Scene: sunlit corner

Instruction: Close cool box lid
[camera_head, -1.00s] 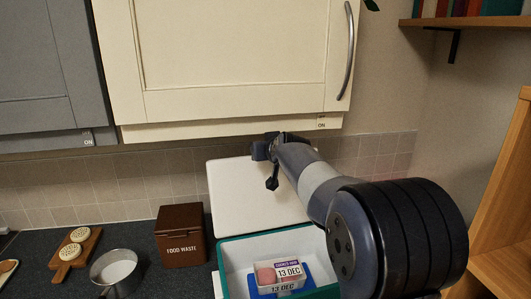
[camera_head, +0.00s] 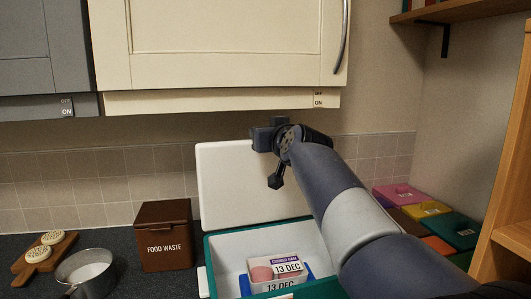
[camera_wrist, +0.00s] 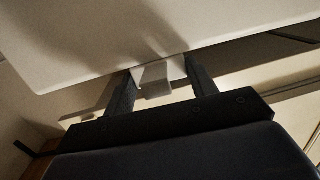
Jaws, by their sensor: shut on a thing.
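The cool box (camera_head: 230,246) is white inside with a teal rim and stands open on the counter. Its white lid (camera_head: 230,185) stands raised at the back of the box, leaning toward the tiled wall. My gripper (camera_head: 266,138) is at the lid's upper edge. In the wrist view my gripper (camera_wrist: 160,80) has its two fingers on either side of a small pale tab (camera_wrist: 156,78) at the edge of the lid (camera_wrist: 90,40), shut on it. Inside the box are a pack labelled 13 DEC (camera_head: 276,268) and something blue; my arm hides the box's right side.
A brown food waste bin (camera_head: 166,236) stands close left of the box. A metal pan (camera_head: 86,272) and a wooden board (camera_head: 45,252) with round biscuits are further left. Coloured boxes (camera_head: 425,209) lie at the right. A cream cupboard (camera_head: 220,45) hangs above my gripper.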

